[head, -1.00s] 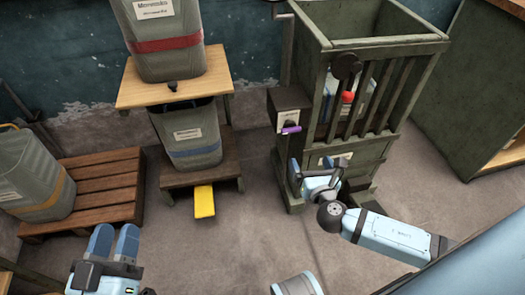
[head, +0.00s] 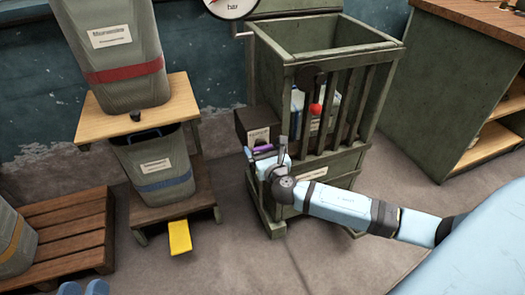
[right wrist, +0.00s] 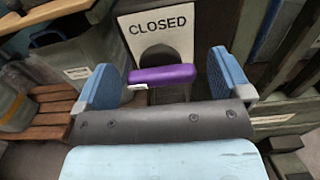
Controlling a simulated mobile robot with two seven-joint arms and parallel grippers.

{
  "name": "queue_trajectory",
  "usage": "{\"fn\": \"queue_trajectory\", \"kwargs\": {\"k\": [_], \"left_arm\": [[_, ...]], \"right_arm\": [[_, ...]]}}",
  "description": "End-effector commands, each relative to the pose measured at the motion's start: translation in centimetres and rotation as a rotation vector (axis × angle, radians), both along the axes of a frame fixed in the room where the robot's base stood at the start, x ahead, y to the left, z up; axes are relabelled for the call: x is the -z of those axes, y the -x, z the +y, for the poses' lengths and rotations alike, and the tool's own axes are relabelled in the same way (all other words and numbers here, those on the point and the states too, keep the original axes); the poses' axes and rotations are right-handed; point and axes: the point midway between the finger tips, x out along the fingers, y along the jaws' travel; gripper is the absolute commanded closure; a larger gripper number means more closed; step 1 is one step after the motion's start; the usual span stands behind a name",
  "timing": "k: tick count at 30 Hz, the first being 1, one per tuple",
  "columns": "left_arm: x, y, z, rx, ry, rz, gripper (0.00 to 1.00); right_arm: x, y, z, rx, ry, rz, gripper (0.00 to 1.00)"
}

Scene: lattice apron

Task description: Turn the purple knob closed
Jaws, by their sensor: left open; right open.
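The purple knob (head: 263,149) is a short bar on the dark box (head: 259,125) at the left of the green slatted frame. In the right wrist view the knob (right wrist: 162,75) lies nearly level, below a plate (right wrist: 160,32) reading CLOSED. My right gripper (head: 268,158) is at the knob in the head view.
The green slatted frame (head: 288,68) stands right beside the knob, with a red ball-topped lever (head: 315,109) in its front. A two-level stand (head: 92,125) with grey bins and a yellow pedal (head: 180,237) is to the left. Floor between them is clear.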

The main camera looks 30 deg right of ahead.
Motion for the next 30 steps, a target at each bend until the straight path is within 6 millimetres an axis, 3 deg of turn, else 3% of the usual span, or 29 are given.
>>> {"fn": "queue_trajectory", "kwargs": {"k": [12, 18, 30], "left_arm": [[0.23, -0.01, -0.04, 0.003, -0.004, 0.008, 0.57], [0.21, -0.01, -0.03, 0.003, -0.003, 0.007, 0.57], [0.1, -0.02, -0.02, 0.002, -0.004, 0.004, 0.57]], "right_arm": [[-0.02, -0.78, -0.2, 0.0, 0.0, 0.0, 0.07], [-0.01, -0.77, -0.19, 0.0, 0.0, 0.0, 0.53], [0.02, -0.72, -0.19, 0.0, -0.059, -0.013, 0.53]]}}
